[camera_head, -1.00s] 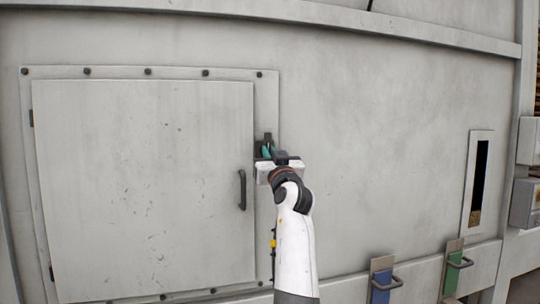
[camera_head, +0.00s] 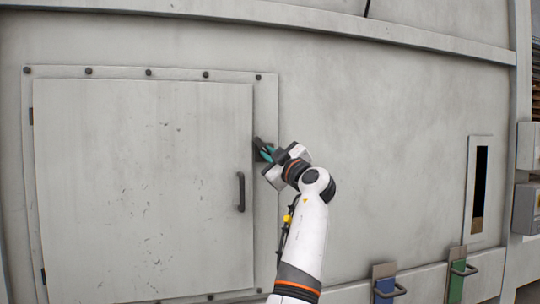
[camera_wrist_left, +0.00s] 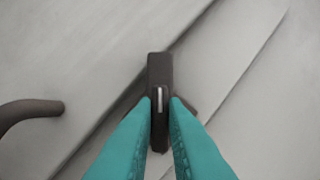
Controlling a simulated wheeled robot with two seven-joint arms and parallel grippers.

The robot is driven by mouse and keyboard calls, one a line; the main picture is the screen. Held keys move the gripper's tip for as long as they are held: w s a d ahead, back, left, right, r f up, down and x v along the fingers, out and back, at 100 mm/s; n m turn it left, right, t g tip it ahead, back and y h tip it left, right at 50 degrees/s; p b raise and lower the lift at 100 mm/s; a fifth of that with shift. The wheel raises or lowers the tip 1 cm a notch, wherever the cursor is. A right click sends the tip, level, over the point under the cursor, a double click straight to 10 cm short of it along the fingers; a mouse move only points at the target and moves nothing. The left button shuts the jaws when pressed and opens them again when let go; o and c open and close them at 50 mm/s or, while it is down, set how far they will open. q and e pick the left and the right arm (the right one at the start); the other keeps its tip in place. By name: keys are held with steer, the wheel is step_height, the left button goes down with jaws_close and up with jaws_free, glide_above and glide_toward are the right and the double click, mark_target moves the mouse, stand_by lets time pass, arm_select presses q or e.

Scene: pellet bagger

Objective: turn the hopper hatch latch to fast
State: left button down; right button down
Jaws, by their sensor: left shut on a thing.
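The hopper hatch (camera_head: 140,190) is a closed grey door in a bolted frame. Its dark latch (camera_head: 259,145) sits at the door's right edge, tilted with its upper end to the left in the head view. In the left wrist view the latch (camera_wrist_left: 160,75) is a dark bar with a pale mark, lying across the door's edge. My left gripper (camera_head: 267,153) is shut on the latch, its teal fingertips (camera_wrist_left: 160,105) on both sides of the bar. The gripper hides part of the latch in the head view. My right gripper is not in view.
A dark door handle (camera_head: 241,191) stands out just below and left of the latch; it also shows in the left wrist view (camera_wrist_left: 28,112). A blue slide (camera_head: 385,285) and a green slide (camera_head: 457,278) with handles are at lower right. The wall right of the latch is clear.

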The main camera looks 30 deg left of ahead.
arm_select(q)
steer(key=n+g+p, duration=0.1)
steer(key=n, duration=0.2)
steer(key=n+g+p, duration=0.1)
steer(key=n+p, duration=0.1)
steer(key=n, duration=0.1)
steer(key=shift+r+n+g+h, duration=0.2)
steer(key=shift+n+g+h, duration=0.1)
steer(key=shift+h, duration=0.1)
steer(key=shift+f+n+g+h+p, duration=0.1)
steer(key=shift+n+g+h+p, duration=0.45)
steer(key=shift+n+p, duration=1.2)
steer(key=shift+n+h+b, duration=0.25)
steer(key=shift+n+b, duration=0.15)
steer(key=shift+n, duration=0.05)
steer(key=c, duration=1.5)
jaws_free()
steer(key=shift+o, duration=0.2)
steer(key=b+v, duration=0.5)
steer(key=v, duration=0.7)
